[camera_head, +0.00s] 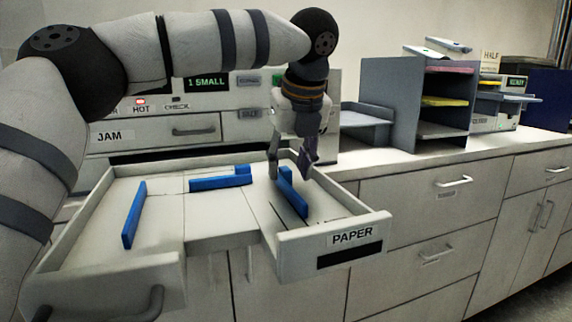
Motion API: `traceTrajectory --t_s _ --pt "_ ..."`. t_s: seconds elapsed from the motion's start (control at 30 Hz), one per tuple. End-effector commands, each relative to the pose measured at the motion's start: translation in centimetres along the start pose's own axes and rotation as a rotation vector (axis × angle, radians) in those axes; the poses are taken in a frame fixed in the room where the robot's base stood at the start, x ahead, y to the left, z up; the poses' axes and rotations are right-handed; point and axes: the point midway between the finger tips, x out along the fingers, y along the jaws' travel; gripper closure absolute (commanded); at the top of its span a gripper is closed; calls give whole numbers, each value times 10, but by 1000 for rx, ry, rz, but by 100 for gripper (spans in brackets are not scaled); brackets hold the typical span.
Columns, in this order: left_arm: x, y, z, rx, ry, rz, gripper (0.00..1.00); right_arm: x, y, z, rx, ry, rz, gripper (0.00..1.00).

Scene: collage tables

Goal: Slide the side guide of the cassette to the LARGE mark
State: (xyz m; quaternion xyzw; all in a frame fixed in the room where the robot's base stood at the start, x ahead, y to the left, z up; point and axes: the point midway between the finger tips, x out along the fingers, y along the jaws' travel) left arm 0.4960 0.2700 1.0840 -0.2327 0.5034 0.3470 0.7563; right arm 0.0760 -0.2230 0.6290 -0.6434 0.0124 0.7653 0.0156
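The cassette (118,262) is a pale open tray labelled PAPER, pulled out from the printer front. Inside stand three blue guides: a left one (134,216), a back-middle one (220,182) and a right one (294,194). Faint lines mark the cassette floor, but I cannot read a LARGE mark. My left gripper (290,172) points down over the right part of the cassette. Its fingers are apart, one on each side of the right guide's far end; I cannot tell whether they touch it. My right gripper is not in view.
The printer front (240,126) behind has a JAM drawer and a lit display reading 1 SMALL. A grey shelf sorter (390,104) and a small device (496,110) stand on the counter (410,160) to the right. Cabinet drawers lie below.

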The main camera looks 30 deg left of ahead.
Motion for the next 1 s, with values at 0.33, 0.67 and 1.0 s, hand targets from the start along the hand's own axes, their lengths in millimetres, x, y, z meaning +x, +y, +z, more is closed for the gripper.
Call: traceTrajectory --t_s 0.33,0.67,1.0 --pt "0 0 0 0 0 0 65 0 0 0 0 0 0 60" --pt "-60 -1 0 -2 -4 -4 65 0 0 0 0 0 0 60" --pt "-119 0 0 0 -1 -1 65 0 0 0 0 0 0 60"
